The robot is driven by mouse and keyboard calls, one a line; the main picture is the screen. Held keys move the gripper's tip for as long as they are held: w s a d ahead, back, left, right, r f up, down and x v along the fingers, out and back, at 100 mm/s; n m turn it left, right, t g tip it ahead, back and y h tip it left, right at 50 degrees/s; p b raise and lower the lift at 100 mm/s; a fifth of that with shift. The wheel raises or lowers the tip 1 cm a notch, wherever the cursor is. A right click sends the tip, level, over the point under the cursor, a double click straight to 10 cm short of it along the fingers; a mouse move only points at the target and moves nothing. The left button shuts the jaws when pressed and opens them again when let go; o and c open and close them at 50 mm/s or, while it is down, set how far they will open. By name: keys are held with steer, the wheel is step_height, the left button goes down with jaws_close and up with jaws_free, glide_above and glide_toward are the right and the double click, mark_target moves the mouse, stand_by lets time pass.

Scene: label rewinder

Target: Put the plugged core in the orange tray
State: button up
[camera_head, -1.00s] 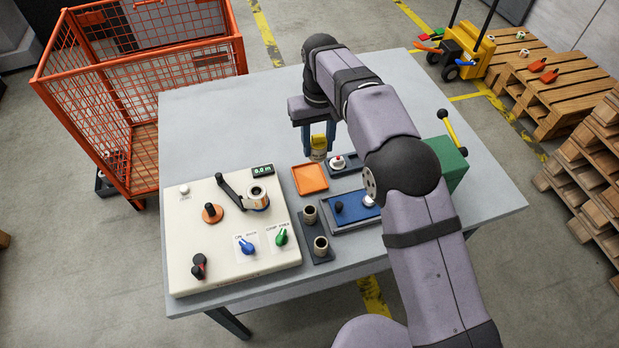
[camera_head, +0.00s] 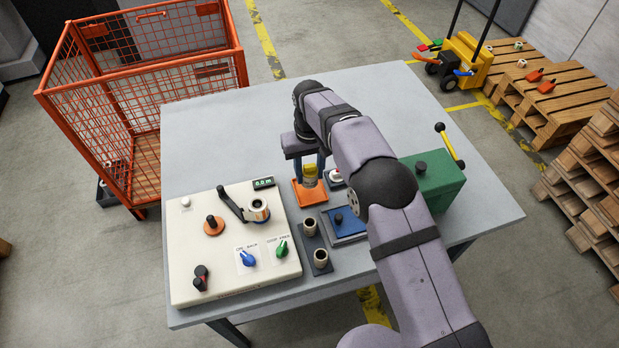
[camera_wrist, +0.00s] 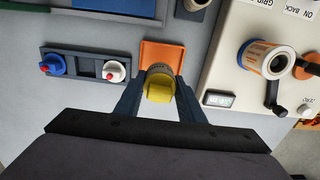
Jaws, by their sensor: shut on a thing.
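The plugged core (camera_head: 309,175), a short cylinder with a yellow top, is held upright between the fingers of my gripper (camera_head: 310,172). In the wrist view the yellow top of the core (camera_wrist: 159,92) shows between the two dark blue fingers (camera_wrist: 160,98). The orange tray (camera_head: 308,197) lies on the table beneath and just in front of the core. It also shows in the wrist view (camera_wrist: 163,50), partly hidden by the core. I cannot tell whether the core touches the tray.
The cream rewinder panel (camera_head: 200,275) with its crank stands left of the tray. A dark rack with two cores (camera_head: 320,257) and a blue fixture (camera_head: 345,224) stand in front. A green box (camera_head: 435,182) is at right. The table's back is clear.

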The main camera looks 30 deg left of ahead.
mark_target(309, 181)
steer(key=shift+f+p, duration=0.7)
steer(key=shift+f, duration=1.2)
steer(key=shift+f, duration=0.2)
steer(key=o, duration=1.1)
steer(key=shift+r, duration=0.1)
step_height(309, 181, up, 12)
steer(key=b, duration=0.3)
steer(key=shift+r, duration=0.15)
